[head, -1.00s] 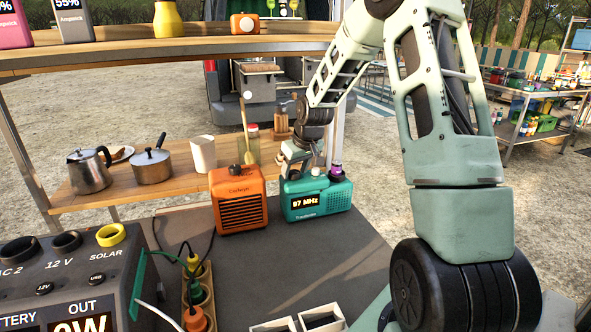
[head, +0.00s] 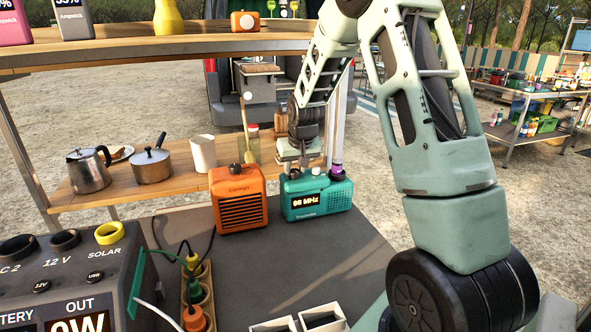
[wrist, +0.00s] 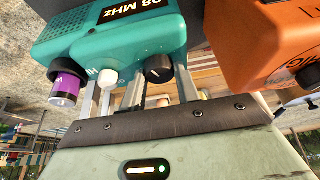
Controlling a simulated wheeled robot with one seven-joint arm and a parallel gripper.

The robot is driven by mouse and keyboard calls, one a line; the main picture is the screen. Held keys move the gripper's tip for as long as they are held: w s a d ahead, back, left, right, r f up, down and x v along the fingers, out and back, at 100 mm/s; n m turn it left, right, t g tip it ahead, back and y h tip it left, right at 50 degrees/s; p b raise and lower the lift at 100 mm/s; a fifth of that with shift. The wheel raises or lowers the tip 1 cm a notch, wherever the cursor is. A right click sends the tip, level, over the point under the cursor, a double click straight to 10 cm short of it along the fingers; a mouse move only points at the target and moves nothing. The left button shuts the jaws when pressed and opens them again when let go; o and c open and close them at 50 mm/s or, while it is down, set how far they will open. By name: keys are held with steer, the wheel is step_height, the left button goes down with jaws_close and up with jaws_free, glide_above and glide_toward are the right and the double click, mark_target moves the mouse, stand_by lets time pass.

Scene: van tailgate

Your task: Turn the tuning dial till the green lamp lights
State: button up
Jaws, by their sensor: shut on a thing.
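The teal radio (head: 318,198) stands on the grey table top, its display reading 98 MHz. My gripper (head: 293,172) comes down from above on the radio's left end. Its fingers are around the black dial and shut on it; the fingers partly hide it, and in the head view they cover it. I see no lit green lamp on the radio.
A power box (head: 60,285) and a socket strip (head: 195,290) with cables are front left. White bins (head: 322,318) are at the front edge. A shelf (head: 160,55) crosses above.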

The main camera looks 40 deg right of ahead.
stand_by(0.3)
steer(key=o, duration=1)
steer(key=v, duration=1.7)
steer(key=shift+r, duration=0.25)
